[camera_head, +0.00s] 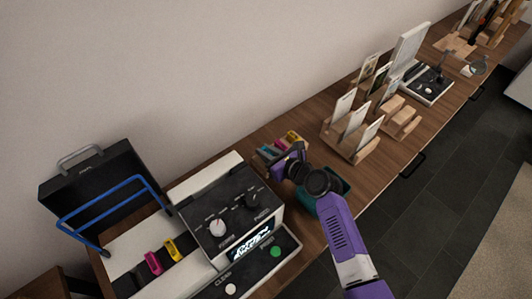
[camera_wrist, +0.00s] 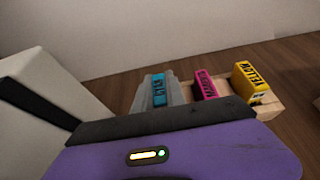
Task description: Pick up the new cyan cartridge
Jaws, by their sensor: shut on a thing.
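The cyan cartridge (camera_wrist: 158,90) stands in line with a magenta cartridge (camera_wrist: 205,88) and a yellow cartridge (camera_wrist: 250,82) on a light wooden holder (camera_wrist: 268,103). My gripper (camera_wrist: 160,98) is shut on the cyan cartridge, with grey finger parts close on both sides of it. Its lower part is hidden by the gripper body, so I cannot tell whether it still sits in the holder. In the head view my gripper (camera_head: 278,162) reaches down at the holder, beside the printer-like machine (camera_head: 225,210), and mostly covers the cartridges.
The machine's pale side (camera_wrist: 45,110) stands close on the left. A teal bin (camera_head: 335,184) is partly hidden behind my arm. Wooden card racks (camera_head: 350,150) stand further right on the table (camera_head: 385,165). Another magenta (camera_head: 153,263) and yellow cartridge (camera_head: 173,249) sit in the machine at left.

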